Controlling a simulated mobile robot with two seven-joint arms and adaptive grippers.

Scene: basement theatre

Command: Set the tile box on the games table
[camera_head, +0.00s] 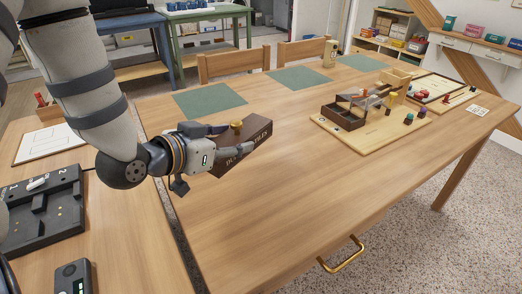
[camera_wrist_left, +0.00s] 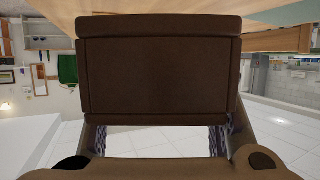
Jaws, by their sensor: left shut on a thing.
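The tile box is a dark brown box (camera_head: 257,131) with pale lettering on its side and a brass knob on top. My left gripper (camera_head: 236,138) is shut on it, with the fingers along two of its sides. The box is over the left part of the wooden games table (camera_head: 300,190); I cannot tell whether it touches the top. In the left wrist view a plain brown panelled face of the tile box (camera_wrist_left: 160,75) fills the middle, between the fingers (camera_wrist_left: 160,128). My right gripper is not in view.
Green mats (camera_head: 210,99) lie along the far side of the games table. A wooden game board (camera_head: 375,133) with a dark tray and pieces stands to the right. A side table (camera_head: 115,235) with a black tray (camera_head: 45,212) is at left. The table's near middle is clear.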

